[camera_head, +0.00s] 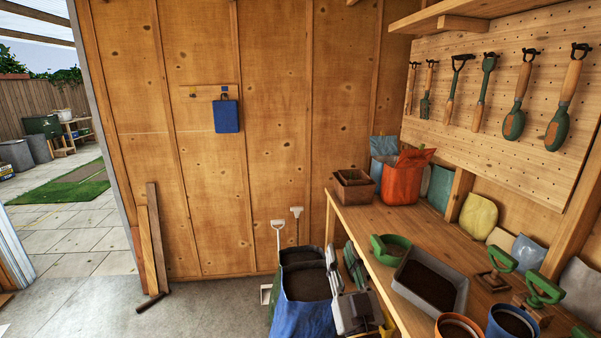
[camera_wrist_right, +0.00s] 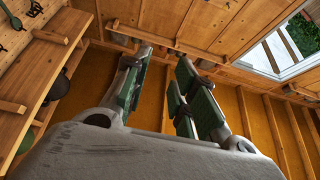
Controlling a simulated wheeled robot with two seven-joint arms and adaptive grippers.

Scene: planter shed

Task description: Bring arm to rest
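My right gripper (camera_head: 343,258) is raised in front of the bench's left front edge, just right of the blue sacks, with its fingers pointing up. In the right wrist view its two green-padded fingers (camera_wrist_right: 160,68) stand well apart with nothing between them. My grey right wrist and forearm (camera_head: 357,312) show below it in the head view. My left arm and gripper are not in view.
The wooden bench (camera_head: 345,205) stands close on the right, holding a grey soil tray (camera_head: 455,293), an orange bag (camera_head: 402,182) and pots. Blue soil sacks (camera_head: 300,318) stand on the floor beside the gripper.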

